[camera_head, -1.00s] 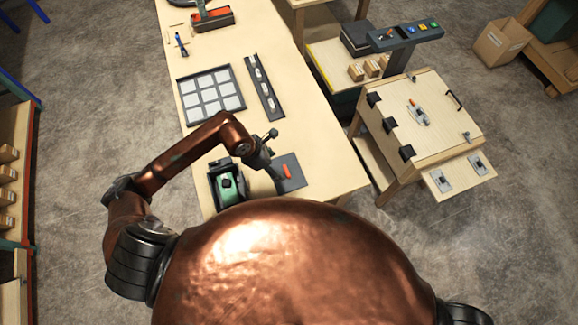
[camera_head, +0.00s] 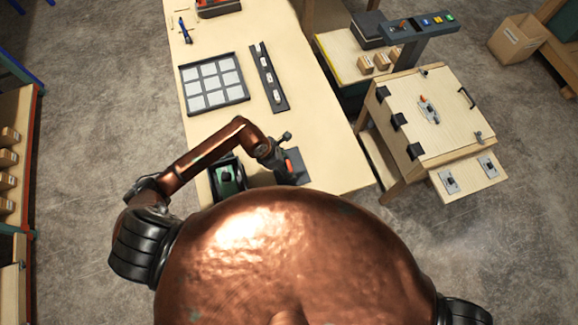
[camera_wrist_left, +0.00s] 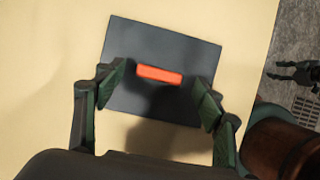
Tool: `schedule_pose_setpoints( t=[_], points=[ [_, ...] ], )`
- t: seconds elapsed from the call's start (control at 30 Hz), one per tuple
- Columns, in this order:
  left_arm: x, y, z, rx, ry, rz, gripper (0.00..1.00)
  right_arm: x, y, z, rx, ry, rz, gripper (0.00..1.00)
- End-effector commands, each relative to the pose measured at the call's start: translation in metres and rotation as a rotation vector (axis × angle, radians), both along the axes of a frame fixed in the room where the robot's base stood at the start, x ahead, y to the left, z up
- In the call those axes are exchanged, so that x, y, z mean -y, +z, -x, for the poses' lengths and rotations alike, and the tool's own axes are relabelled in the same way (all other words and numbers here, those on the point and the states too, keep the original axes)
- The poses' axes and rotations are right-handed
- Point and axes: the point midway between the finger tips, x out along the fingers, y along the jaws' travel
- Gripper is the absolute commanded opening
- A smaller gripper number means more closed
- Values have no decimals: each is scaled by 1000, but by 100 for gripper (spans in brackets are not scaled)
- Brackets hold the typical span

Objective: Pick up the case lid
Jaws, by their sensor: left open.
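The case lid looks like a flat dark grey plate (camera_wrist_left: 195,55) with an orange handle (camera_wrist_left: 159,73) in its middle. It lies on the wooden table, and in the head view the lid (camera_head: 301,172) is partly hidden by my left gripper (camera_head: 281,160). In the left wrist view my left gripper (camera_wrist_left: 163,83) is open, one finger on each side of the orange handle, with gaps between. I cannot tell how high the fingertips are above the plate. A dark shape at the wrist view's right edge may be my right gripper (camera_wrist_left: 298,74); its state is unclear.
A dark case (camera_head: 227,178) with something green in it stands left of the lid. A framed grid of light panels (camera_head: 213,84) and a long dark strip (camera_head: 267,78) lie farther back on the table. A wooden bench with a hinged panel (camera_head: 440,130) stands to the right.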

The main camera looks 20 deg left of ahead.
Motion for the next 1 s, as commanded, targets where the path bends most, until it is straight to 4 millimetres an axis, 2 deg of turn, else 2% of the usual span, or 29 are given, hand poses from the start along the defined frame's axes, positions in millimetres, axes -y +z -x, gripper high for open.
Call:
schedule_pose_setpoints(
  t=[0.13, 0.37, 1.0],
  points=[
    [4, -11, -3, 0, 1, 1, 64, 0, 1, 7, -10, -2, 0, 43],
    [3, -13, -3, 2, 1, -1, 64, 0, 1, 6, -8, -1, 1, 43],
    [3, -12, -3, 2, 1, 0, 20, 0, 1, 2, -3, -1, 0, 43]
  ],
)
